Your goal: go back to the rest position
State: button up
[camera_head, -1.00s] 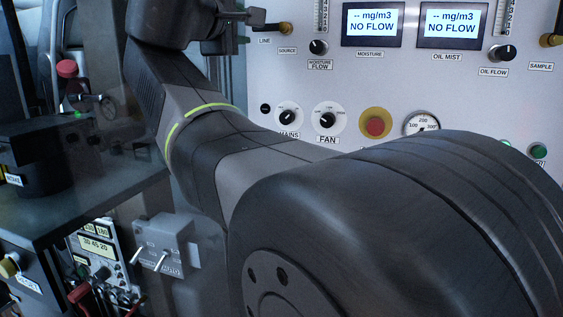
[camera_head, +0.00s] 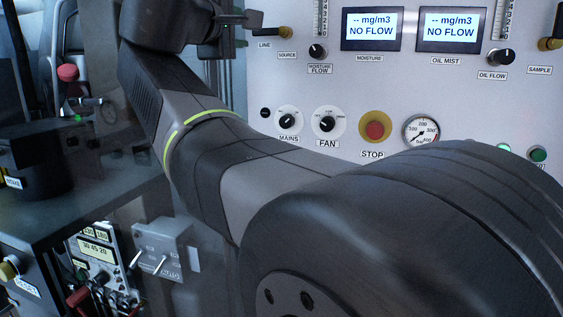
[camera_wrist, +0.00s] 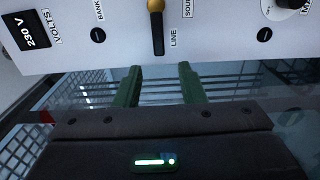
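My gripper (camera_wrist: 158,82) shows in the wrist view as two green fingers held apart, with nothing between them. It is in front of the panel's lower edge in that picture. The LINE valve lever (camera_wrist: 157,28), with a brass-coloured knob, is just beyond the fingertips and apart from them. In the head view my arm bends across the left and the bottom right. Its far end is at the top, left of the LINE valve (camera_head: 270,32), and the fingers cannot be made out clearly there.
The panel (camera_head: 345,85) carries two displays reading NO FLOW, the MAINS (camera_head: 288,119) and FAN (camera_head: 327,122) knobs, a red STOP button (camera_head: 375,131) and a gauge (camera_head: 421,131). A switch box (camera_head: 162,247) and a dark bench (camera_head: 90,205) are at the left.

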jog(key=p+x, duration=0.2)
jog(key=x, duration=0.6)
jog(key=shift+w+d, duration=0.1)
jog(key=shift+w, duration=0.15)
jog(key=shift+w+r+m, duration=0.1)
jog(key=shift+w+m, duration=0.05)
jog(key=shift+m, duration=0.15)
jog(key=shift+r+m, duration=0.55)
jog(key=shift+m, duration=0.55)
jog(key=shift+s, duration=0.2)
